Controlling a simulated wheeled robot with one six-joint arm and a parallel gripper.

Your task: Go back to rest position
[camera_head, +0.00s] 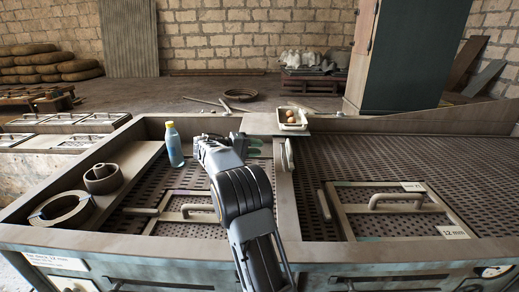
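My arm reaches up from the bottom middle of the head view over the dark perforated bench top (310,215). My gripper (212,150) is at the far end of the arm, above the back part of the left section. It is close to the right of a blue bottle with a yellow cap (174,146), which stands upright. The fingers are small and partly hidden by the wrist, so I cannot tell whether they are open or shut. A greenish thing (252,144) shows just right of the wrist, partly hidden.
Two round rings, one larger (61,208) and one smaller (103,178), lie at the left. Handled panels lie on both sections, the right one with a raised handle (396,200). A divider (286,200) separates the sections. A white tray with brown round things (291,118) sits at the back edge.

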